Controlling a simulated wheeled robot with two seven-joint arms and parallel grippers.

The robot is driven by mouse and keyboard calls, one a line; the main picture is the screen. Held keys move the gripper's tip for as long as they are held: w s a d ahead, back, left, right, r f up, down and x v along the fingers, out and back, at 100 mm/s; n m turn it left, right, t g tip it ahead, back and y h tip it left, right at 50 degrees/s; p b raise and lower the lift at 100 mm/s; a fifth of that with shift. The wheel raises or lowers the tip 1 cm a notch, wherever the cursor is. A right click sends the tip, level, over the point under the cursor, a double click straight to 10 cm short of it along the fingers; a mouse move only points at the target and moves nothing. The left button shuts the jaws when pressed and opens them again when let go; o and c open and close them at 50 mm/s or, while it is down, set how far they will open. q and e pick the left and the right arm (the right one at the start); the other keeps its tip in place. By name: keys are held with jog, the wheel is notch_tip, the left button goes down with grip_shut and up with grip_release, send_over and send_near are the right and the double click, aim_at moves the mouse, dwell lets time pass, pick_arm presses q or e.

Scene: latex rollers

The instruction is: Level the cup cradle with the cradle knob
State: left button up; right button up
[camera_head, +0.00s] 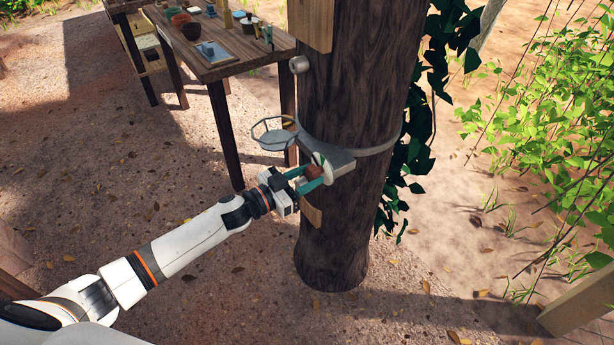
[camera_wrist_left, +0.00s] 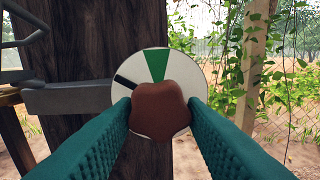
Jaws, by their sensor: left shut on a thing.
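The cup cradle (camera_head: 272,134), a grey wire ring, is fixed by a metal bracket (camera_head: 338,160) to the tree trunk; its edge also shows at the left of the left wrist view (camera_wrist_left: 22,35). The reddish-brown cradle knob (camera_head: 313,172) sits in front of a white dial (camera_wrist_left: 185,75) with a green wedge (camera_wrist_left: 156,62) at the top. A black pointer (camera_wrist_left: 126,82) on the dial points to the upper left, outside the green wedge. My left gripper (camera_head: 310,180) is shut on the knob (camera_wrist_left: 160,110), one teal finger on each side. My right gripper is not in view.
The tree trunk (camera_head: 335,230) stands right behind the dial, with ivy (camera_head: 415,150) on its right side. A wooden table (camera_head: 240,62) with bowls and a tray stands at the back left. The ground left of the trunk is clear.

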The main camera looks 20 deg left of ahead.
pick_arm(q)
jog(key=m, duration=0.5)
jog(key=shift+m, duration=0.3)
jog(key=m, duration=0.4)
jog(key=shift+a+m, duration=0.1)
jog(key=shift+m, duration=0.9)
jog(key=o, duration=1)
